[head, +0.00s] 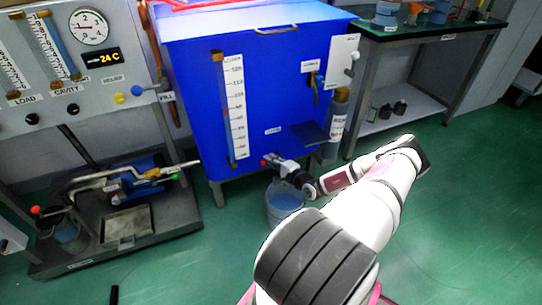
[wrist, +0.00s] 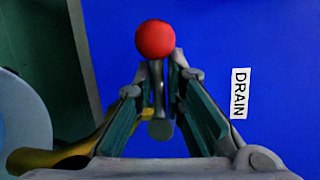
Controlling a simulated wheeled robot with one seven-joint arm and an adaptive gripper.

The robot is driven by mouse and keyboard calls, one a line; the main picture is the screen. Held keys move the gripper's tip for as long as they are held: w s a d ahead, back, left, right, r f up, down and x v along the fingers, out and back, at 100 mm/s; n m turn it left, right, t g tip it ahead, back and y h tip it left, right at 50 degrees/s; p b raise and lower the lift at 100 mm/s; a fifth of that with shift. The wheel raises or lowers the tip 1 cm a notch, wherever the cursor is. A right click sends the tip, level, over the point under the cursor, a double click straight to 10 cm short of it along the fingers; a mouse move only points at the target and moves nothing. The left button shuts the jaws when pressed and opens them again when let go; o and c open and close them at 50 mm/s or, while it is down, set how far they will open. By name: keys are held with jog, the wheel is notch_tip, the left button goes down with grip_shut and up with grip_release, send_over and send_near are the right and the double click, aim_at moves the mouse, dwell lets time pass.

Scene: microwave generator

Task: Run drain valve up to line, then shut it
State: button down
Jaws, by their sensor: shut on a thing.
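The drain valve's lever has a red ball end (wrist: 156,39) that shows just beyond my fingertips in the wrist view. My gripper (wrist: 160,68) is shut on the grey lever (wrist: 156,72) behind the ball. A DRAIN label (wrist: 239,93) is on the blue tank to the right. In the head view, my gripper (head: 273,163) is at the lower front of the blue tank (head: 275,80), with the red ball (head: 264,162) at its tip. The sight gauge (head: 234,108) with a numbered scale is on the tank front; its exact level is too small to read.
A bucket (head: 270,212) holding bluish liquid stands below the drain, partly behind my arm. A low rig with pipes (head: 120,180) is at left, under a gauge panel (head: 40,100). A bench (head: 440,36) stands at back right. Green floor is open at right.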

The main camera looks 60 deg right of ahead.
jog(key=shift+w+a+r+n+p, duration=0.1)
jog(key=shift+n+p, duration=0.4)
jog(key=shift+p, duration=0.65)
jog(key=shift+f+g, duration=0.2)
jog(key=shift+g, duration=0.1)
jog(key=shift+a+f, duration=0.1)
jog(key=shift+f, duration=0.05)
jog(key=c, duration=1.7)
grip_release()
jog(key=shift+a, duration=0.1)
jog(key=shift+s, duration=0.25)
jog(key=v, duration=1.1)
jog(key=shift+s, duration=0.25)
jog(key=shift+a, duration=0.15)
